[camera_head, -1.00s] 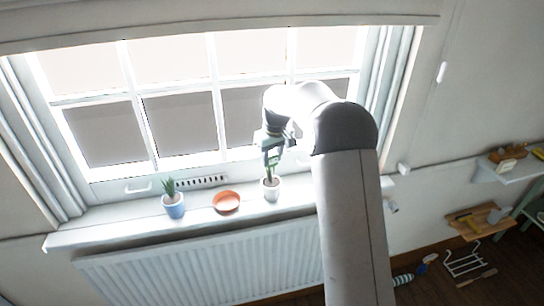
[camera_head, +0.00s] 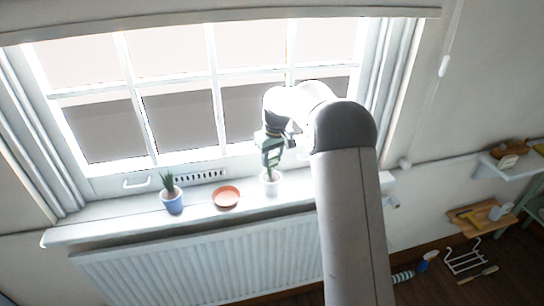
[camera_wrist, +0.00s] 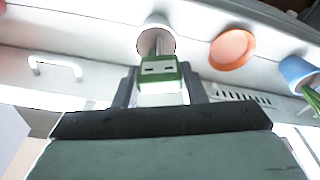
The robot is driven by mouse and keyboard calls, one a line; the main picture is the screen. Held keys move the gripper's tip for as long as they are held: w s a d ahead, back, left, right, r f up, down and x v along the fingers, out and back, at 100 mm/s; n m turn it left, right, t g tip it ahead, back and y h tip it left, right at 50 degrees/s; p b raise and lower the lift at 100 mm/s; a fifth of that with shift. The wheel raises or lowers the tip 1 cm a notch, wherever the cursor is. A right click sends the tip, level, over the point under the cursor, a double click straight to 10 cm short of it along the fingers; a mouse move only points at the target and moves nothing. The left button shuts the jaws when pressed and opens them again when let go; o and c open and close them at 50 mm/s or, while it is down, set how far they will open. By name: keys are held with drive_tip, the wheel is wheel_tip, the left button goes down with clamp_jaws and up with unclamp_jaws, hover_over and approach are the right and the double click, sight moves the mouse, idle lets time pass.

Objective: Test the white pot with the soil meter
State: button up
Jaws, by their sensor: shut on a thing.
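The white pot (camera_head: 271,188) stands on the windowsill, at the right of the things there. It also shows at the top of the wrist view (camera_wrist: 156,36). My gripper (camera_head: 271,163) is directly above the pot, pointing down. In the wrist view it is shut on the green and white soil meter (camera_wrist: 160,69). The meter's thin metal probe points at the pot and overlaps its opening. I cannot tell how far the tip is in the soil. My gripper and the meter hide part of the pot's top.
An orange saucer (camera_head: 226,197) lies left of the white pot. A blue pot with a spiky plant (camera_head: 172,199) stands further left. The window (camera_head: 180,125) is close behind the sill, and a radiator (camera_head: 200,260) is below it. A wall shelf (camera_head: 512,167) is at the right.

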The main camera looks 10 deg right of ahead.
sight(272, 166)
drive_tip(key=shift+f+b, duration=1)
drive_tip(key=shift+f, duration=0.65)
drive_tip(key=o, duration=1.1)
drive_tip(key=shift+r, duration=0.15)
drive_tip(key=shift+s+d+r+b, duration=0.15)
drive_tip(key=shift+s+r+b, duration=0.2)
drive_tip(key=shift+r, duration=2.5)
drive_tip(key=shift+s+d+r+b, duration=0.2)
drive_tip(key=shift+s+r, duration=0.3)
drive_tip(key=shift+r, duration=2.35)
drive_tip(key=shift+s+d+r+b, duration=0.15)
drive_tip(key=shift+s+r+b, duration=0.2)
drive_tip(key=shift+r, duration=2.5)
